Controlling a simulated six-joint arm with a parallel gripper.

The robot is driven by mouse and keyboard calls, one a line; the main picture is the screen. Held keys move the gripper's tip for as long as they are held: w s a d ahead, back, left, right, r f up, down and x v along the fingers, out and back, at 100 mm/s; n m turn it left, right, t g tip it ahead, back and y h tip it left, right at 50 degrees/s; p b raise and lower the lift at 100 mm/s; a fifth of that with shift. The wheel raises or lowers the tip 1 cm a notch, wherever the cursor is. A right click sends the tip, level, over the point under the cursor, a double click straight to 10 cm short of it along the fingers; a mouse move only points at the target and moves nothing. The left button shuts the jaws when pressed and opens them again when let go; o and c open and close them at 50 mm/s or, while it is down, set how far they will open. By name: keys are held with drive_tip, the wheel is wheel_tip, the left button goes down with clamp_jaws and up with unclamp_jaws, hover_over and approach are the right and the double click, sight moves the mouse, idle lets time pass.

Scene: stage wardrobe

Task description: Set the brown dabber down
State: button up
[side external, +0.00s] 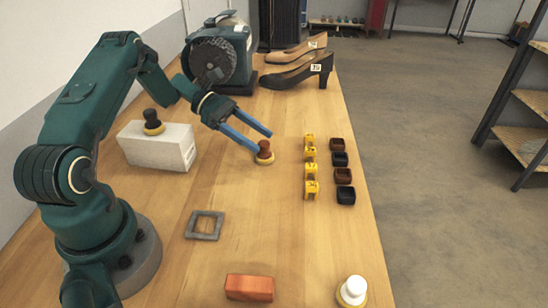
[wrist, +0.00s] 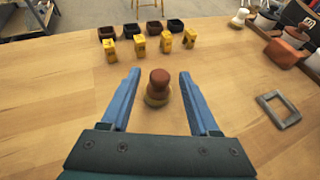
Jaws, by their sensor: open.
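The brown dabber (side external: 265,152) stands upright on the wooden table, with a brown knob over a pale tan base. In the wrist view the dabber (wrist: 159,86) sits between the blue fingers of my gripper (wrist: 159,82), with a clear gap on each side. My gripper (side external: 262,141) is open and low over the table, its fingers reaching around the dabber without visibly touching it.
Several yellow numbered markers (side external: 310,170) and small dark trays (side external: 343,176) stand in rows to the right. A black dabber (side external: 152,122) sits on a white block (side external: 172,150). A grey square frame (side external: 205,225), an orange block (side external: 249,288) and a white dabber (side external: 352,291) are nearer.

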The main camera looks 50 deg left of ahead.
drive_tip(key=v, duration=0.8)
drive_tip(key=shift+s+a+r, duration=0.2)
drive_tip(key=shift+a+r, duration=0.1)
drive_tip(key=shift+a, duration=0.25)
drive_tip(key=s+d+r+m+g+y, duration=0.4)
drive_tip(key=d+r+m+y, duration=0.35)
drive_tip(key=d+m, duration=0.5)
drive_tip(key=s+d+r+m+t+y, duration=0.1)
drive_tip(key=s+d+m+t+y, duration=0.3)
drive_tip(key=s+m, duration=0.6)
drive_tip(key=shift+s+d+r+y, duration=0.25)
drive_tip(key=shift+s+d+y, duration=0.2)
drive_tip(key=shift+s+d, duration=0.4)
drive_tip(key=shift+w, duration=0.15)
